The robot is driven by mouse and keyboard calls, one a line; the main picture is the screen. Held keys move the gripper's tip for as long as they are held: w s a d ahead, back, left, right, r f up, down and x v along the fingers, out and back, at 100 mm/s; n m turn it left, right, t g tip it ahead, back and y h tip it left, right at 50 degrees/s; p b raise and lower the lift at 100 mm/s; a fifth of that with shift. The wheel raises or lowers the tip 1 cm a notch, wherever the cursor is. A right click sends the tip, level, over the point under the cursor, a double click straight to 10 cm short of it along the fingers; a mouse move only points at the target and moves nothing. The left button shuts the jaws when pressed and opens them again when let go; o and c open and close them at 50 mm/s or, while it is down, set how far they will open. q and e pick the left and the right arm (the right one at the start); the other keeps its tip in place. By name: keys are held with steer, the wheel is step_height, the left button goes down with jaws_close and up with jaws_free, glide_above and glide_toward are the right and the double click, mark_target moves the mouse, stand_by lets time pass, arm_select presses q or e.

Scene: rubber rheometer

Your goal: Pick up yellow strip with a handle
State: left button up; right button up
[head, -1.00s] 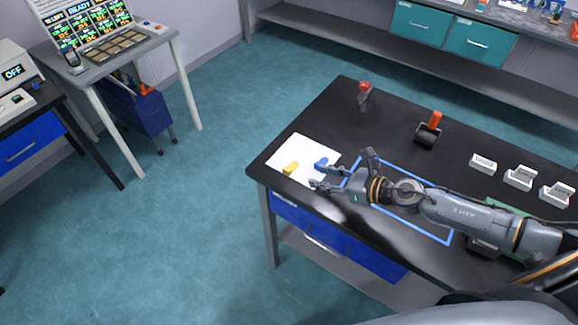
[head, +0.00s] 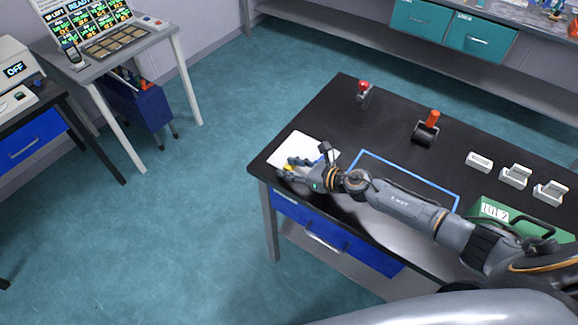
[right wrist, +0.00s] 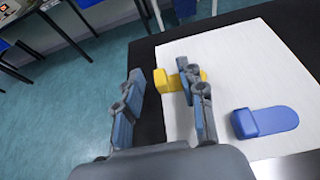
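The yellow strip with a handle (right wrist: 164,82) lies on a white sheet (right wrist: 235,65) at the black table's corner. In the head view only a small patch of the yellow strip (head: 288,168) shows beside my right gripper (head: 286,169). In the right wrist view the open right gripper (right wrist: 158,84) has one finger left of the yellow handle and the other in front of the strip's flat part, hiding some of it. Whether the fingers touch it I cannot tell. A blue strip with a handle (right wrist: 264,120) lies to the right on the sheet. My left gripper is not in view.
The black table (head: 375,125) also bears a red-topped device (head: 363,94), an orange-handled roller (head: 427,129), white trays (head: 515,176), a blue outlined frame (head: 405,170) and a green case (head: 520,224). The table's left edge is close to the sheet.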

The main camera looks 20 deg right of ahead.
jaws_close()
steer(key=shift+s+d, duration=0.1)
